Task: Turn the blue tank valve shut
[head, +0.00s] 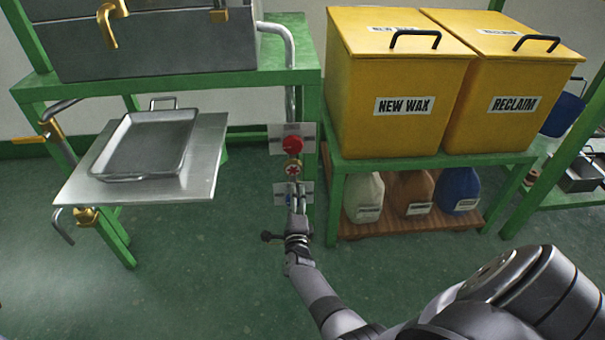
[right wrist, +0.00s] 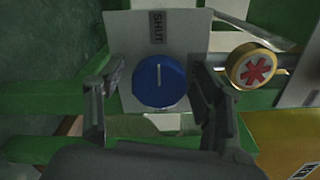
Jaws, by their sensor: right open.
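The blue tank valve (right wrist: 160,85) is a round blue knob on a white plate (right wrist: 125,45). A short white line on its face points up, towards a label reading SHUT (right wrist: 157,27). My right gripper (right wrist: 159,88) is open, with one finger on each side of the knob and a visible gap at both sides. In the head view my right gripper (head: 297,208) is in front of the lower plate, and only a bit of the blue valve (head: 289,199) shows beside it. My left gripper is not in view.
A red valve (head: 291,143) and a round fitting with a red star (head: 292,168) sit just above the blue valve. A metal tray (head: 127,178) is on a shelf at left. Yellow bins (head: 385,130) and jugs (head: 364,190) stand at right on a green frame.

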